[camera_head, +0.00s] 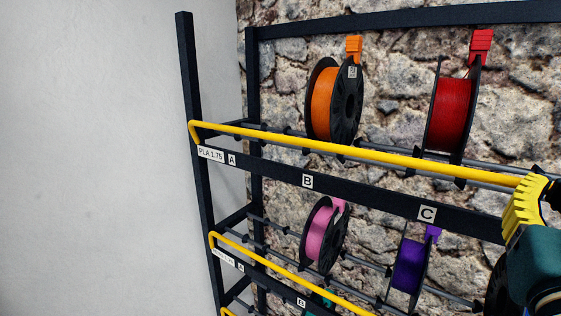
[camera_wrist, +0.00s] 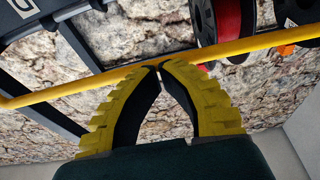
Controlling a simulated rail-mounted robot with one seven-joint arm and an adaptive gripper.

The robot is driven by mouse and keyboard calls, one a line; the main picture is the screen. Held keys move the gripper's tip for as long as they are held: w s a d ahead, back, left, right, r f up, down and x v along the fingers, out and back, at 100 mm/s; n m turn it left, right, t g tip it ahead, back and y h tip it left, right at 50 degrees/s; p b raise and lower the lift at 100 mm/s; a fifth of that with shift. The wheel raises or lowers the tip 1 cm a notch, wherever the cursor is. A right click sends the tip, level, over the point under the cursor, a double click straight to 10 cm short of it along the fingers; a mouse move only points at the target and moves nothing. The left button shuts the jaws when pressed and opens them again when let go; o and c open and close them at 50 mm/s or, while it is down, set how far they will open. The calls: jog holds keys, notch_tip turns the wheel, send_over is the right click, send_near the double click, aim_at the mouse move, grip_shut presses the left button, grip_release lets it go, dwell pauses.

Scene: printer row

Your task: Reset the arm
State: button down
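My gripper (camera_wrist: 158,67) has two yellow ribbed fingers with dark inner pads. In the wrist view their tips meet, with nothing visible between them. In the head view my gripper (camera_head: 540,176) is at the right edge, in front of the rack, its tips pointing up near the yellow front bar (camera_head: 400,162) of the upper shelf. Part of it is cut off by the frame. In the wrist view the yellow bar (camera_wrist: 85,83) passes behind the fingertips; I cannot tell whether they touch it.
The dark rack holds an orange spool (camera_head: 322,102) and a red spool (camera_head: 450,115) above, a pink spool (camera_head: 319,234) and a purple spool (camera_head: 408,264) below. A stone wall (camera_head: 400,60) stands behind. The left side, before the plain wall (camera_head: 90,150), is clear.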

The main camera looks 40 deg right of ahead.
jog(key=shift+w+d, duration=0.15)
jog(key=shift+d, duration=0.2)
jog(key=s+a+b, duration=0.2)
jog(key=a, duration=0.6)
jog(key=shift+s+a, duration=0.3)
jog(key=shift+s, duration=0.1)
jog(key=shift+r, duration=0.1)
